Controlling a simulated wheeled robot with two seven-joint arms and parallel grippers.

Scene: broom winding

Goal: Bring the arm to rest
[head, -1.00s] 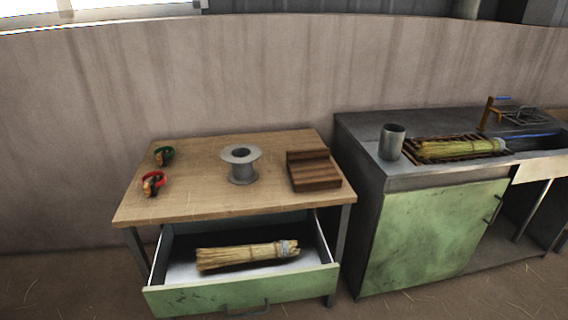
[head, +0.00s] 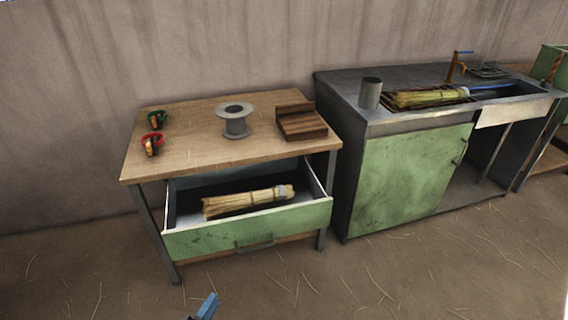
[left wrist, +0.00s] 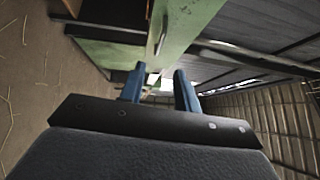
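My left gripper (head: 207,306) shows only as a blue fingertip at the bottom edge of the head view, over the floor in front of the drawer. In the left wrist view, its two blue fingers (left wrist: 159,90) stand apart with nothing between them, so it is open and empty. My right gripper is in neither view. A straw bundle (head: 246,201) lies in the open drawer (head: 250,237) of the wooden table (head: 185,111).
On the table are red clippers (head: 152,143), green clippers (head: 157,119), a grey spool (head: 235,121) and a brown wooden block (head: 301,121). A grey cup (head: 370,93) stands on the counter (head: 345,82). The floor in front is clear apart from loose straw.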

